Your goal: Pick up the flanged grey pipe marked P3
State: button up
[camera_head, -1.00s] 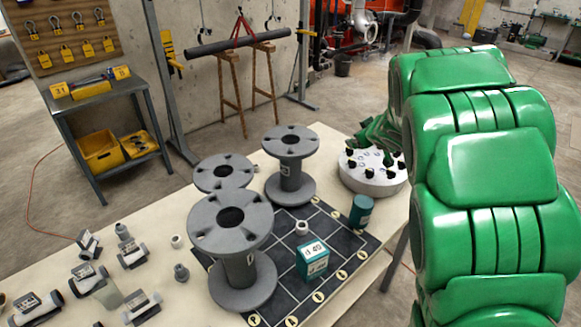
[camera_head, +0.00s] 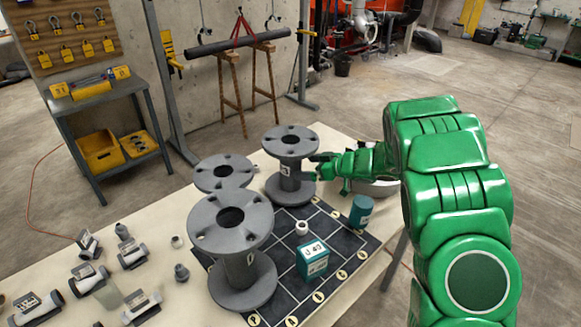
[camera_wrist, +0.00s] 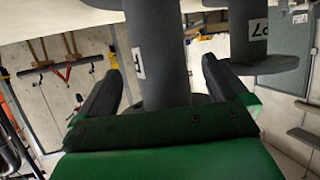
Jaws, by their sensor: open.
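A flanged grey pipe (camera_head: 289,179) stands upright at the back of the dark grid mat, with a label ending in 3 on its shaft. My gripper (camera_head: 313,168) is open at its right side, level with the shaft. In the wrist view the shaft (camera_wrist: 158,45) shows between my two spread fingers (camera_wrist: 162,72), with part of a white label. I cannot tell whether either finger touches it. Two other flanged grey pipes stand close by: one in front (camera_head: 238,262) and one behind it (camera_head: 221,174), mostly hidden. A pipe in the wrist view (camera_wrist: 243,40) has an upside-down label, seemingly P7.
A round pale holder (camera_head: 372,187) is partly behind my arm. Small fittings (camera_head: 88,279) lie on the table's left.

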aim_at(291, 166)
jog(key=shift+x, duration=3.6)
jog(key=shift+w, duration=0.1)
jog(key=shift+c, duration=0.3)
jog(key=c, duration=1.7)
jog(key=shift+r, duration=0.1)
